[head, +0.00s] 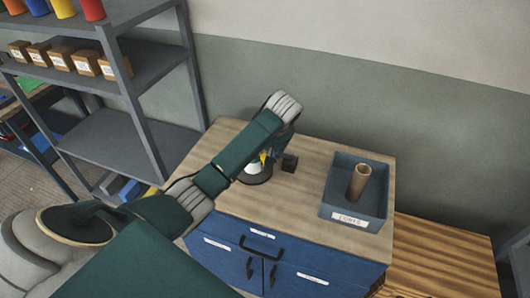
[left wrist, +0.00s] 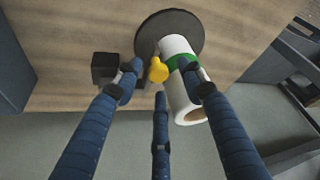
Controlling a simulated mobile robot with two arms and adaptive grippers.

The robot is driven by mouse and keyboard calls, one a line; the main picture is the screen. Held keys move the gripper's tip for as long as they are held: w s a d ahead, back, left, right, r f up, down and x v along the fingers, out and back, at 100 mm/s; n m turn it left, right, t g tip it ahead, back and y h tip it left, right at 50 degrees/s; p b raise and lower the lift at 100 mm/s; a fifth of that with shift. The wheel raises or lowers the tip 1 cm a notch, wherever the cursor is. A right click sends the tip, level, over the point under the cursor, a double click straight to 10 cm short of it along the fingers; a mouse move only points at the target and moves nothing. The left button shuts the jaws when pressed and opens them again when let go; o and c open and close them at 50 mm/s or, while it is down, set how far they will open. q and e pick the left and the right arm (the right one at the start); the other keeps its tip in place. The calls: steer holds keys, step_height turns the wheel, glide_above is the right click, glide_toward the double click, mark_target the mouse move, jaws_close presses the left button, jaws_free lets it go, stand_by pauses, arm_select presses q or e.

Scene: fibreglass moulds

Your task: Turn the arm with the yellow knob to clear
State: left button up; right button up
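The yellow knob (left wrist: 158,70) shows in the left wrist view beside a white roll (left wrist: 178,95) with a green band. The roll is by a dark round base (left wrist: 190,25). A small black block (left wrist: 105,66) is left of the knob. The arm that carries the knob is mostly hidden by my fingers. My left gripper (left wrist: 160,84) is open, its blue fingers spread on both sides of the knob; I cannot tell whether any finger touches it. In the head view the knob (head: 263,157) shows beside my left arm. My right gripper is not in view.
A blue-grey bin (head: 345,210) with a cardboard tube (head: 358,182) stands on the right of the wood-topped cabinet (head: 300,222). Grey shelving (head: 115,75) with small boxes and coloured cups is at the left. A wall is behind. The cabinet top's front middle is clear.

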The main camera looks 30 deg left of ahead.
arm_select(q)
steer(key=shift+w+f, duration=0.1)
steer(key=shift+f, duration=0.25)
jaws_close()
